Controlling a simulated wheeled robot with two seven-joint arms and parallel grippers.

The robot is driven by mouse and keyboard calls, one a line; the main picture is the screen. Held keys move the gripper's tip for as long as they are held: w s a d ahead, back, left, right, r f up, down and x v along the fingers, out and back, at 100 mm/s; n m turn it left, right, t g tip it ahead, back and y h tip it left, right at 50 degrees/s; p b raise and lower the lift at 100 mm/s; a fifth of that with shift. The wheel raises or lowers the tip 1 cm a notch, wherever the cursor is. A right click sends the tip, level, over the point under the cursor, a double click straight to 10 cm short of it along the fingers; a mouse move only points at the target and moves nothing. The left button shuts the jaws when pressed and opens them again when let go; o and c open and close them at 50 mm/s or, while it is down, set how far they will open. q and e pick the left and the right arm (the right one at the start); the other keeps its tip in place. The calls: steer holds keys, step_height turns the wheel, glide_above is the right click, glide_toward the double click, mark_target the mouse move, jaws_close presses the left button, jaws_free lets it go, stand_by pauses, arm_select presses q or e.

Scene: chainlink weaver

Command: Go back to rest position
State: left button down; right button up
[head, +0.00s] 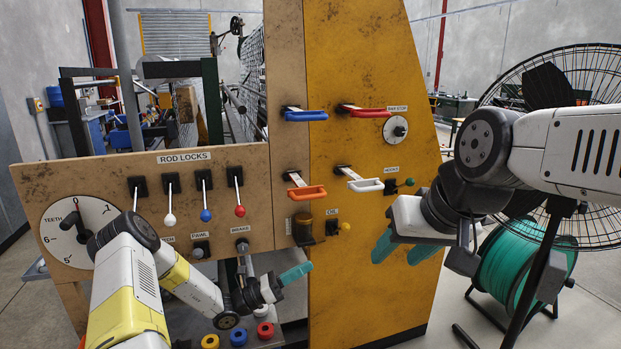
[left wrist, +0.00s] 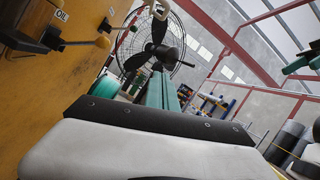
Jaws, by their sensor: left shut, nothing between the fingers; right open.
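My left gripper (head: 296,273) has teal fingers that are shut and empty. It sits low in the head view, in front of the lower panel, with its fingers pointing right. Its teal fingers also show in the left wrist view (left wrist: 160,92), upright beyond the dark edge of the hand. My right gripper (head: 404,248) is open and empty, with its teal fingers apart. It hangs in front of the right side of the yellow panel (head: 375,280), pointing down and left. No object is in either gripper.
The rod locks panel (head: 100,175) has several levers and a teeth dial (head: 82,228). A large fan (head: 590,75) and a green reel (head: 525,262) stand at right. Round knobs (head: 239,336) lie low in front.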

arm_select(q)
steer(key=s+d+r+m+g+y, duration=0.2)
steer(key=s+r+m+g+y, duration=0.7)
steer(key=s+r+m+g, duration=0.5)
steer(key=s+a+r+m+t+y, duration=0.9)
steer(key=s+a+r+m+t, duration=0.2)
steer(key=s+a+m+t, duration=0.1)
steer(key=shift+s+a+r+m+t+y, duration=0.35)
steer(key=shift+s+a+m, duration=0.25)
steer(key=shift+s+a, duration=0.55)
